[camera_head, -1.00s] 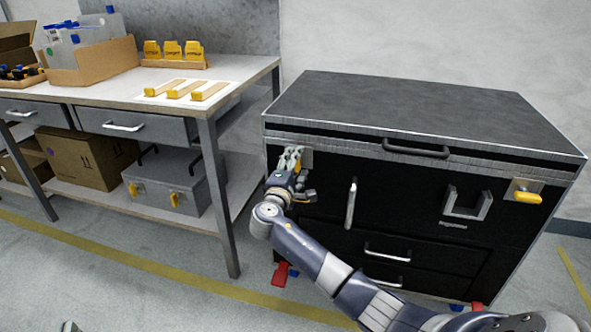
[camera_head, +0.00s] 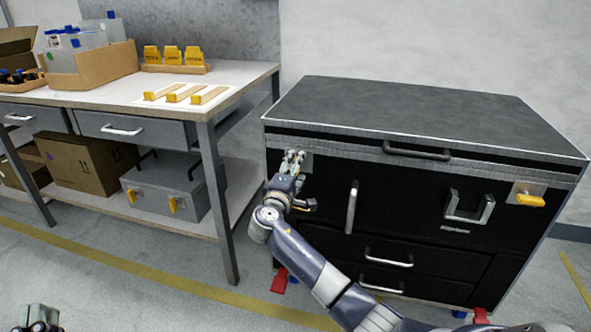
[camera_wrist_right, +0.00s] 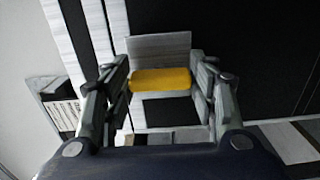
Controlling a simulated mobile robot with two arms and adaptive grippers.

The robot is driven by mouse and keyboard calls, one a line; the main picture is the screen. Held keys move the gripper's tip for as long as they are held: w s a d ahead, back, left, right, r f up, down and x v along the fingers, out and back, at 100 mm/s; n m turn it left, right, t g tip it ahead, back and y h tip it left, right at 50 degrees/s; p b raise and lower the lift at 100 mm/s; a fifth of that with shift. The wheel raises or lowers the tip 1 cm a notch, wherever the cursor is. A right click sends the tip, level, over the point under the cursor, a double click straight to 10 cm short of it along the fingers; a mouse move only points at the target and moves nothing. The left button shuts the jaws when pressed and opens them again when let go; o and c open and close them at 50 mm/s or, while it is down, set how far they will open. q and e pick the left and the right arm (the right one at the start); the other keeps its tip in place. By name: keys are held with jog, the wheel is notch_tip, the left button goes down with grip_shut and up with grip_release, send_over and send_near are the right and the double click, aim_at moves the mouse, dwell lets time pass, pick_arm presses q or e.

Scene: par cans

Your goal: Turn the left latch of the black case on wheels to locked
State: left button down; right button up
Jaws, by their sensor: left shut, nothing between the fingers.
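The black case on wheels (camera_head: 420,125) stands at the right of the head view. My right gripper (camera_head: 292,158) is at its left latch, covering the handle there. In the right wrist view, the latch's yellow handle (camera_wrist_right: 160,80) lies between the two spread fingers of my right gripper (camera_wrist_right: 163,92), in front of its grey plate (camera_wrist_right: 160,48). The handle runs across the gap, roughly at right angles to the case's silver trim strips. I see no clear finger contact. My left gripper (camera_head: 38,319) is shut and empty at the bottom left edge, partly cut off.
The right latch (camera_head: 529,199) has a roughly level yellow handle. A workbench (camera_head: 255,72) stands left of the case, with boxes and yellow-tipped pieces on top. A grey toolbox (camera_head: 180,185) sits on its lower shelf. Floor is free in front of the bench.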

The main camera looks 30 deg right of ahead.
jog(key=o, duration=0.4)
jog(key=shift+o, duration=0.2)
jog(key=v, duration=1.2)
